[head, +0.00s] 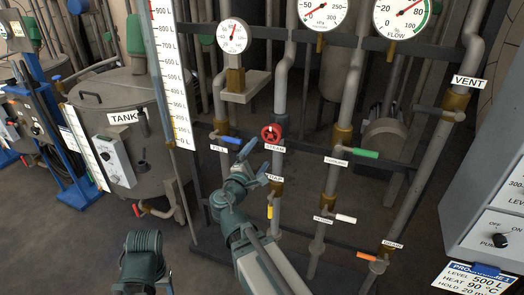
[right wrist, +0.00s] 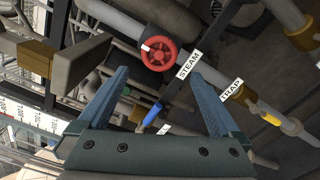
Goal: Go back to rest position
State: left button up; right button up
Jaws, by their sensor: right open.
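My right gripper (head: 258,164) is open and empty, in front of the pipe panel just below the red STEAM handwheel (head: 271,133). In the right wrist view, the two blue fingers of the right gripper (right wrist: 151,74) stand wide apart with nothing between the tips. The red handwheel (right wrist: 158,54) shows beyond the fingertips there, apart from them. Part of my left arm (head: 144,262) shows at the bottom of the head view. The left gripper itself does not show.
Pipes carry a blue-handled valve (head: 229,140), a green one (head: 364,153), a yellow one (head: 270,211), a white one (head: 345,218) and an orange one (head: 367,257). A steel tank (head: 125,98) stands left. A grey control box (head: 490,190) stands right. Dark floor is open at lower left.

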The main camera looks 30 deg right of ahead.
jog(key=shift+s+a, duration=0.1)
jog(key=shift+a, duration=0.05)
dwell(0.4)
jog(key=s+a+f+m+g+y+p, duration=0.5)
jog(key=s+a+f+m+g+y, duration=0.15)
jog(key=a+f, duration=0.25)
jog(key=s+a+f+m+g+y+p, duration=0.1)
jog(key=s+a+f+g+y, duration=0.1)
jog(key=s+a, duration=0.3)
jog(key=s+a+f+m+g+y+p, duration=0.1)
jog(key=s+a+f+g+y, duration=0.2)
jog(key=a, duration=0.9)
jog(key=s+y, duration=0.1)
jog(key=s, duration=0.2)
jog(key=shift+a+m+p, duration=0.15)
jog(key=shift+m+p, duration=0.2)
jog(key=shift+p, duration=0.05)
